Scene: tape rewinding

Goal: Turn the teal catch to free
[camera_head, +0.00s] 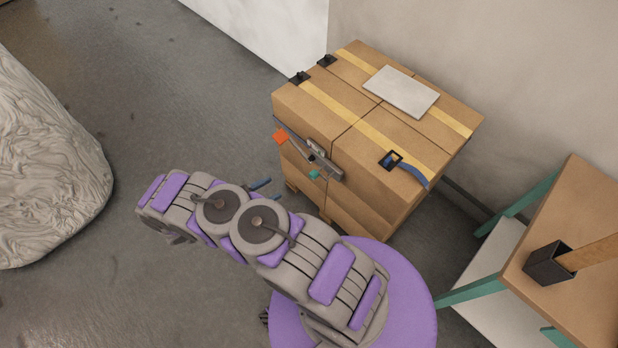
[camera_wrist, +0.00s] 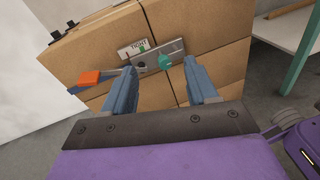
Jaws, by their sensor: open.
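The teal catch (camera_head: 314,174) is a small tab on the grey metal bracket (camera_head: 324,160) on the front of the strapped carton stack. In the wrist view the teal catch (camera_wrist: 165,61) shows at the right part of the bracket, between and beyond my fingers. A white label (camera_wrist: 133,48) above it carries small dark lettering and a green mark. An orange-ended lever (camera_wrist: 89,77) sticks out left of the bracket. My gripper (camera_wrist: 160,70) is open and empty, its blue fingers pointing at the bracket. Whether either finger touches anything is unclear. In the head view my arm partly hides the gripper.
The cartons (camera_head: 400,125) carry yellow straps, black corner pieces, a grey flat slab (camera_head: 401,91) and a blue strap end (camera_head: 412,176). A table (camera_head: 590,215) with a dark holder (camera_head: 549,263) stands right. A wrapped bulky object (camera_head: 45,165) stands left. Grey floor between is clear.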

